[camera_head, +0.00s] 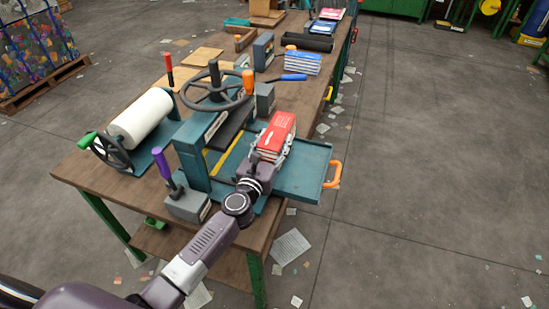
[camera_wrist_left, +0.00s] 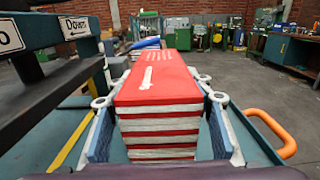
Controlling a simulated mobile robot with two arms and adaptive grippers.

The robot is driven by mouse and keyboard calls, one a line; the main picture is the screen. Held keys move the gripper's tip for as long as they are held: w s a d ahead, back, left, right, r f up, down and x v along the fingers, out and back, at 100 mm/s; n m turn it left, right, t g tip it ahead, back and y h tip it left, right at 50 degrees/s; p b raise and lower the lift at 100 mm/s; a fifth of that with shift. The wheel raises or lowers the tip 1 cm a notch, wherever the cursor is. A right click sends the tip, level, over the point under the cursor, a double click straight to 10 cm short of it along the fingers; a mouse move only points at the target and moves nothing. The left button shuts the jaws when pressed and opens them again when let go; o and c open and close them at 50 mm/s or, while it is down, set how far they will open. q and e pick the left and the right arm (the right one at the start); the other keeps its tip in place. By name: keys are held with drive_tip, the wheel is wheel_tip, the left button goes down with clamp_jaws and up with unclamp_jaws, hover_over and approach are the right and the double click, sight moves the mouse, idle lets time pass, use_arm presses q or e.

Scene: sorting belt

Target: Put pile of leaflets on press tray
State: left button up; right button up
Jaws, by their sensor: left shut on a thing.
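The pile of leaflets (camera_head: 277,133) is a red-topped stack with red and white layers along its side. It also fills the middle of the left wrist view (camera_wrist_left: 160,105). My left gripper (camera_head: 273,150) is shut on the pile, with one finger on each side of it. In the left wrist view the fingers (camera_wrist_left: 160,125) flank the stack. The press tray (camera_head: 305,172) is a flat teal tray with an orange handle (camera_head: 333,174) at its right. The pile is over the tray's left part; I cannot tell whether it touches the tray. My right gripper is not in view.
The teal press (camera_head: 195,140) with its large handwheel (camera_head: 215,87) stands just left of the tray. A white paper roll (camera_head: 141,118) and a purple-handled lever (camera_head: 162,164) are further left. A blue and white stack (camera_head: 303,63) lies further along the bench. Papers litter the floor.

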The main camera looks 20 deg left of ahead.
use_arm(q)
drive_tip(key=shift+f+b, duration=1.7)
drive_tip(key=shift+f, duration=0.5)
drive_tip(key=shift+r, duration=0.1)
drive_tip(key=o, duration=1.2)
drive_tip(key=shift+f, duration=0.3)
drive_tip(key=o, duration=0.5)
drive_tip(key=shift+c, duration=0.2)
drive_tip(key=shift+r, duration=0.1)
